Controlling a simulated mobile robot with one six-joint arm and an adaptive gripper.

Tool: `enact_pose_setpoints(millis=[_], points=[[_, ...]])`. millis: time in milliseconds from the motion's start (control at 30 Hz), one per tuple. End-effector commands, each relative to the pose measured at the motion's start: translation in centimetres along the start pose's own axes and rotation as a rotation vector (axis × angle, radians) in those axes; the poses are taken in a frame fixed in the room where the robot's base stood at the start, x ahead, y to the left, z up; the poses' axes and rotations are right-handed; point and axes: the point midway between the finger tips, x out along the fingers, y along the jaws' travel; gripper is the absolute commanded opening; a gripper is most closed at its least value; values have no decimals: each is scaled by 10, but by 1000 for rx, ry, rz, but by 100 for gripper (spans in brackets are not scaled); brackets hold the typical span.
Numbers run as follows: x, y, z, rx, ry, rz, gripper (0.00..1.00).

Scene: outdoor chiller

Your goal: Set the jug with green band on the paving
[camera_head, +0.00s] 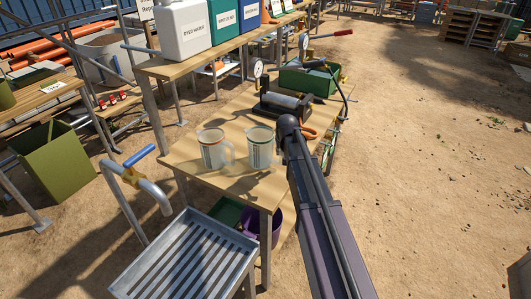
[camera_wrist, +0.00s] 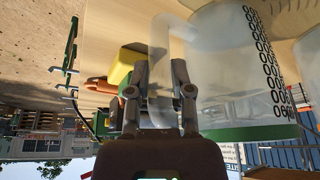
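The jug with green band (camera_head: 261,150) is translucent white with dark markings and a green rim. It is upright at the front of the wooden table, standing on it or only just above; I cannot tell which. In the wrist view, which is upside down, the jug (camera_wrist: 222,75) fills the right side, its green band (camera_wrist: 255,133) low in the picture. My gripper (camera_head: 285,133) reaches its right side. In the wrist view my gripper (camera_wrist: 160,85) has a finger on each side of the handle, apparently shut on it. I see no clear paving, only sandy ground (camera_head: 430,170).
A similar jug with an orange-red rim (camera_head: 213,150) stands close to the left. A black pump-like device (camera_head: 285,103) and a green box (camera_head: 308,80) stand behind. A slatted metal tray (camera_head: 188,262) is in front. The ground at right is open.

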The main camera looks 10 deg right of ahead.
Motion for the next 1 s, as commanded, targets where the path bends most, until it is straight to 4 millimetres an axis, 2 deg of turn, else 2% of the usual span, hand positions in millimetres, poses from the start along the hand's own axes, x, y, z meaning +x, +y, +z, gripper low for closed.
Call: enact_pose_setpoints(millis=[567,1000], points=[[-3,0,-2,1,0,-1,0],[-31,0,-13,1,0,0,0]])
